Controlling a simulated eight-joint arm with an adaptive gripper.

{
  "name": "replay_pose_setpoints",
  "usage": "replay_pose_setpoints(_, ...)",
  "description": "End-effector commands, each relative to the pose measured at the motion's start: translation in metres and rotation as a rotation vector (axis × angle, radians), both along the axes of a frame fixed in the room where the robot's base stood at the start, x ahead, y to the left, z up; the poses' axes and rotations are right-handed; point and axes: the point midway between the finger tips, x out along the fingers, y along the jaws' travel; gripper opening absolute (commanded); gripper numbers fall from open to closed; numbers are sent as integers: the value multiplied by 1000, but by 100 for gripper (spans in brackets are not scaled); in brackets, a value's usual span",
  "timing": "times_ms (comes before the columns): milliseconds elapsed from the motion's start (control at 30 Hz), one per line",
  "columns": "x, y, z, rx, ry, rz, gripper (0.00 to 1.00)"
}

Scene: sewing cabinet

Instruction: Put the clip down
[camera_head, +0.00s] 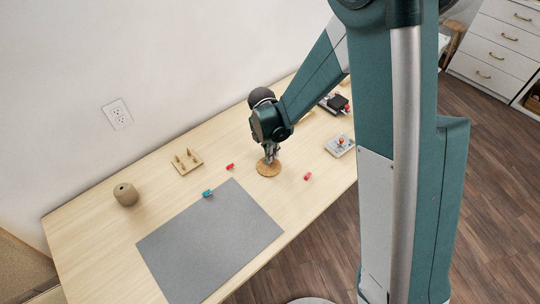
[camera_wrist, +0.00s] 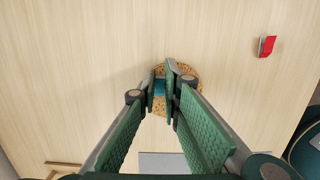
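My gripper (camera_head: 270,157) points down over a round cork coaster (camera_head: 268,170) on the table. In the wrist view, the fingertips (camera_wrist: 161,86) are closed around a small teal clip (camera_wrist: 159,88), with the coaster (camera_wrist: 190,74) behind it. Whether the clip touches the coaster I cannot tell. Another teal clip (camera_head: 207,193) lies at the back edge of the grey mat. One red clip (camera_head: 230,166) lies left of the coaster and another red clip (camera_head: 307,176) lies to its right. A red clip (camera_wrist: 267,45) shows at upper right in the wrist view.
The grey mat (camera_head: 210,245) covers the table's front left. A wooden pegged stand (camera_head: 186,162) and a round brown pot (camera_head: 126,194) stand toward the back left. A small grey tray (camera_head: 339,146) and a dark object (camera_head: 334,103) are at right. Bare tabletop surrounds the coaster.

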Motion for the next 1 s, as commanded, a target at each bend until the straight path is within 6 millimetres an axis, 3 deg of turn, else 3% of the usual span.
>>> replay_pose_setpoints(533,0,0,-8,0,0,0,5)
replay_pose_setpoints(600,0,0,-7,0,0,0,17)
replay_pose_setpoints(667,0,0,-6,0,0,0,23)
replay_pose_setpoints(1000,0,0,-6,0,0,0,23)
